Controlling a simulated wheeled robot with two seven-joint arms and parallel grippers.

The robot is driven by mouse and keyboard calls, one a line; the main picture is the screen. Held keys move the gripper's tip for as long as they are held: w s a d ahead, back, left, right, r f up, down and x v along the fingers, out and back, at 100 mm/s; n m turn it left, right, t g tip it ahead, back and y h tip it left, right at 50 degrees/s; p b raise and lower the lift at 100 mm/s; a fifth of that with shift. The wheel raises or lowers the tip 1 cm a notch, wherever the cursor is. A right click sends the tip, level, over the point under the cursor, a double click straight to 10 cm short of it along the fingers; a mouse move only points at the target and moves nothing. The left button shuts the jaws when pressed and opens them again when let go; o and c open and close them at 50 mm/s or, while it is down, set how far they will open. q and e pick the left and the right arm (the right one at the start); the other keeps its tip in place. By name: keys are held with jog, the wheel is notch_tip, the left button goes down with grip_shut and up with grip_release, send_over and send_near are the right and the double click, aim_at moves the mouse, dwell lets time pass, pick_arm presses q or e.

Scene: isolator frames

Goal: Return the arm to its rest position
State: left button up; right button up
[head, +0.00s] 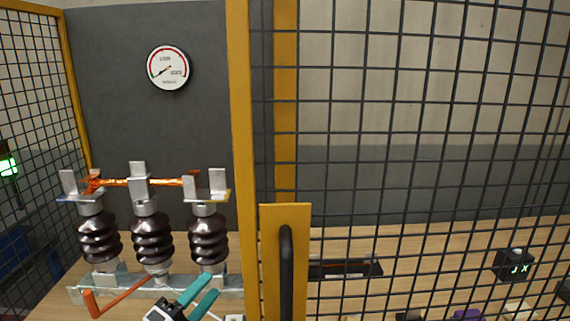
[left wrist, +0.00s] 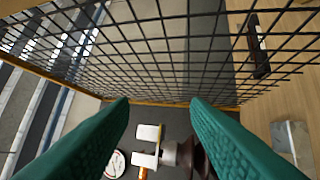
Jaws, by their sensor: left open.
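My left gripper (head: 207,286) has teal fingers and stands low in front of the isolator in the head view. In the left wrist view its fingers (left wrist: 158,102) are spread apart with nothing between them. The isolator has three dark brown ribbed insulators (head: 150,240) on a metal base, with metal clips on top. A copper-coloured bar (head: 160,182) spans the clips from left to right. An orange lever (head: 112,300) sits at the lower left of the base. My right gripper is not in view.
A yellow-framed black mesh panel (head: 420,130) with a dark handle (head: 286,270) stands right of the isolator. Left of it is an unmeshed opening. A round gauge (head: 168,67) hangs on the grey back panel. A small black display box (head: 514,264) sits on the wooden table, seen through the mesh.

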pick_arm(q)
jog(key=s+a+f+n+g+y, duration=0.35)
jog(key=s+f+n+y, duration=0.2)
jog(key=f+n, duration=0.3)
jog(key=s+a+f+n+g+y, duration=0.2)
jog(key=s+a+f+n+y, duration=0.25)
jog(key=f+n+y, duration=0.4)
jog(key=s+d+f+n+g+h, duration=0.2)
jog(key=s+f+n+g, duration=0.15)
jog(key=s, duration=0.55)
jog(key=s+d+f+n+g+h, duration=0.1)
jog(key=s+f+n+g, duration=0.1)
jog(key=s+g, duration=0.5)
jog(key=s+f, duration=0.3)
jog(key=f, duration=2.3)
jog(key=s+a+f, duration=0.3)
jog(key=s+f, duration=1.2)
jog(key=s, duration=0.1)
jog(key=shift+s+f+g+p, duration=0.2)
jog(key=shift+f+g+p, duration=0.1)
jog(key=shift+g+p, duration=0.15)
